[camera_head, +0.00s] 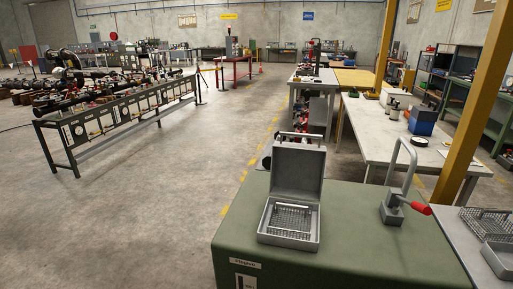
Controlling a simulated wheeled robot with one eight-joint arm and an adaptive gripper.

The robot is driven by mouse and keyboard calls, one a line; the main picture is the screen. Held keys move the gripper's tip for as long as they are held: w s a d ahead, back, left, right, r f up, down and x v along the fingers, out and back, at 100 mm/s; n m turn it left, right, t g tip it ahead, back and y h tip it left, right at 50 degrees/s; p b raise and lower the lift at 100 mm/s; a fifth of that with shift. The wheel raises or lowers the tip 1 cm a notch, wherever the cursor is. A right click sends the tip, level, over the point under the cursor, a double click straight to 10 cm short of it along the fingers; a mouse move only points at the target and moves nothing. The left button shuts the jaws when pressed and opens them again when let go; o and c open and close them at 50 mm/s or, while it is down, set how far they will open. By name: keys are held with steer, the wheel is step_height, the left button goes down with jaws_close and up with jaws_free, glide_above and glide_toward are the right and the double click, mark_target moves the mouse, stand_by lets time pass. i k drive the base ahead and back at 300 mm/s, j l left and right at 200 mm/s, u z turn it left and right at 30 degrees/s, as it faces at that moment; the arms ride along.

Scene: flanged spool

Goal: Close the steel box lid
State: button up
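The steel box (289,236) stands on the green bench top in the lower middle of the head view. Its lid (298,168) is open and stands about upright at the back edge of the box. A bar handle (301,135) shows along the lid's upper edge. A wire mesh basket (291,217) lies inside the open box. I cannot see my gripper in this view.
The green bench top (349,255) is clear around the box. A grey metal device with a bent bar and red handle (421,208) stands to its right. A metal tray with wire basket (487,222) is at the far right. A yellow post (463,150) rises behind.

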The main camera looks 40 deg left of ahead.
mark_target(297, 170)
steer(key=u, duration=1.5)
